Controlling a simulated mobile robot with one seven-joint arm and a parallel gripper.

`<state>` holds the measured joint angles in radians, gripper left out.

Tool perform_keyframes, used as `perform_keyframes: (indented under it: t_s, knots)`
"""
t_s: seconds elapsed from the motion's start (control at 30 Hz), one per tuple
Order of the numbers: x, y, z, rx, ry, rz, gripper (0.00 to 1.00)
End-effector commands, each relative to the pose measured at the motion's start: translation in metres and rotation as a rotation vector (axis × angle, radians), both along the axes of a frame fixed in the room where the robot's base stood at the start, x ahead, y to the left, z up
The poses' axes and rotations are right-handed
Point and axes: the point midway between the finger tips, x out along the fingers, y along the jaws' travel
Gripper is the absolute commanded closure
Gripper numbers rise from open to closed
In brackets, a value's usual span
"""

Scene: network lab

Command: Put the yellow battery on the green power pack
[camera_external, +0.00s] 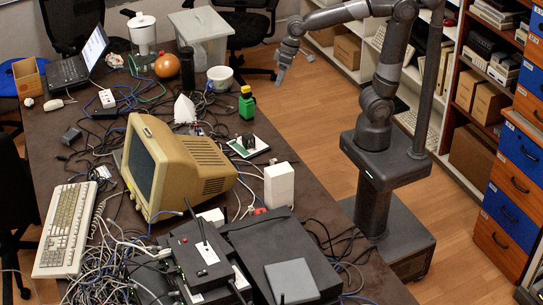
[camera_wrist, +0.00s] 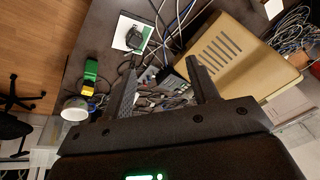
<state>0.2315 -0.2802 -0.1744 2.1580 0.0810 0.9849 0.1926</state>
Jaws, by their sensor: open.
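A small yellow block, which looks like the yellow battery (camera_external: 246,90), shows directly above the green power pack (camera_external: 247,107) on the dark table, right of the white bowl. They look touching and upright. In the wrist view the yellow piece (camera_wrist: 91,68) and the green piece (camera_wrist: 88,85) are close together at the left, outside my fingers; exact contact is hard to tell there. My gripper (camera_external: 283,66) is raised beyond the table's right edge, apart from both. In the wrist view my gripper (camera_wrist: 161,82) has its fingers wide apart, with nothing held between them.
The beige monitor (camera_external: 170,165), a white box (camera_external: 279,185) and a white card with a black device (camera_external: 248,146) stand near the pack. The white bowl (camera_external: 220,77) is close behind it. Cables clutter the table. Floor (camera_external: 310,115) is clear right of it.

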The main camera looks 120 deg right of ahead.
Motion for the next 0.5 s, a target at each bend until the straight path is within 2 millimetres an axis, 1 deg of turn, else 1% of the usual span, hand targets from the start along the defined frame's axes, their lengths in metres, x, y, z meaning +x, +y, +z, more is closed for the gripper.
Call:
perform_keyframes:
  t_s: [0.03, 0.1, 0.2, 0.3, 0.4, 0.5]
  knots:
    - [-0.011, 0.022, 0.004, -0.021, -0.024, 0.071, 0.46]
    - [-0.025, 0.047, 0.005, -0.053, -0.052, 0.164, 0.46]
    - [-0.048, 0.080, 0.004, -0.102, -0.091, 0.290, 0.46]
    - [-0.070, 0.105, 0.000, -0.152, -0.127, 0.404, 0.46]
    - [-0.087, 0.122, -0.005, -0.193, -0.155, 0.493, 0.46]
    - [-0.099, 0.132, -0.009, -0.225, -0.174, 0.552, 0.46]
